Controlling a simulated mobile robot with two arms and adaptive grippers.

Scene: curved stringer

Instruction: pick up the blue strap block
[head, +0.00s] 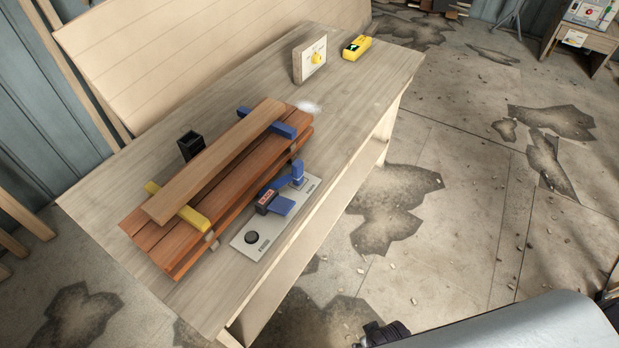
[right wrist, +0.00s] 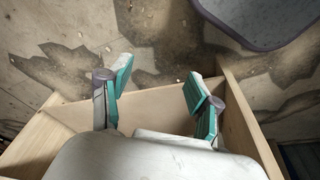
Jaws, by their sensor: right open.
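A blue block (head: 269,123) lies crosswise under the far end of a loose brown plank (head: 222,158), its two ends showing on either side. The plank hides its middle. A yellow block (head: 178,208) lies the same way under the near end. Both rest on a stack of reddish boards (head: 224,197) on the workbench. A separate blue tool-like piece (head: 283,193) stands on a grey plate beside the stack. My right gripper (right wrist: 158,82) is open and empty in the right wrist view, away from the blocks. My left gripper is not in view.
The workbench (head: 345,101) also holds a black open holder (head: 190,145), a grey plate with a black knob (head: 251,238), an upright board with a yellow knob (head: 310,59) and a yellow device (head: 357,47). Its far right surface is mostly clear. A large panel (head: 200,50) leans behind.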

